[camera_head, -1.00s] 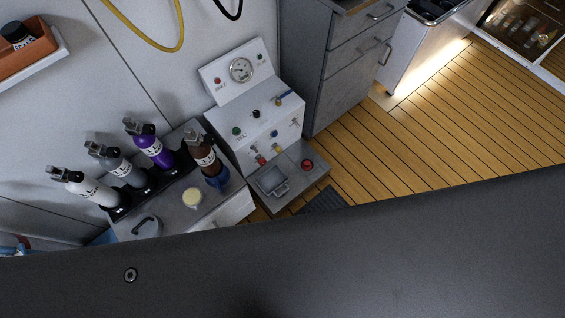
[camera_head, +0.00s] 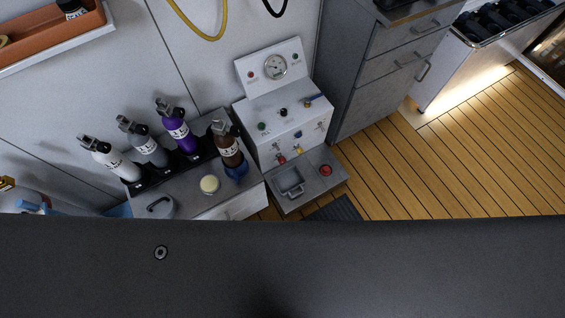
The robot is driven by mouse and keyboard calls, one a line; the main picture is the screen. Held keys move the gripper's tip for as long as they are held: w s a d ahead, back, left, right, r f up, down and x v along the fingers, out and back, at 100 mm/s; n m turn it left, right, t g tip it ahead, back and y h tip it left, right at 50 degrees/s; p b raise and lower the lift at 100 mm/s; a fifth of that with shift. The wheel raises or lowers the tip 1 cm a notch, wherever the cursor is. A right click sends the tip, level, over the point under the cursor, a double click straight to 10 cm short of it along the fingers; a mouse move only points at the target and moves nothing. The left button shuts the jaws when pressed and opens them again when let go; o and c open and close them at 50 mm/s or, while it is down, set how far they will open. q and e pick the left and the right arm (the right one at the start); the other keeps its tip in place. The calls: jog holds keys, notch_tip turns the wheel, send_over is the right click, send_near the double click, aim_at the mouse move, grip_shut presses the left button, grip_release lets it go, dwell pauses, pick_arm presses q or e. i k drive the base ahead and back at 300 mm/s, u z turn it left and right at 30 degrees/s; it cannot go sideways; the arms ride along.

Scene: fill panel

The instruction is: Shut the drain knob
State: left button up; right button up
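The white fill panel (camera_head: 289,115) stands against the wall near the middle of the head view. It carries a round gauge (camera_head: 275,67), a green knob (camera_head: 262,127), a black knob (camera_head: 283,112) and a blue-handled valve (camera_head: 313,100). On its front face are small fittings with red (camera_head: 282,160), yellow (camera_head: 299,150) and blue colours. A red round button or knob (camera_head: 326,170) sits on the grey ledge below. I cannot tell which of these is the drain knob, or its setting. Neither of my grippers shows in this view.
The wooden floor (camera_head: 450,160) at right is clear. My own dark body fills the bottom.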

aim_at(281, 160)
jog(key=z, duration=2.35)
jog(key=i, duration=2.3)
jog(key=u, duration=3.3)
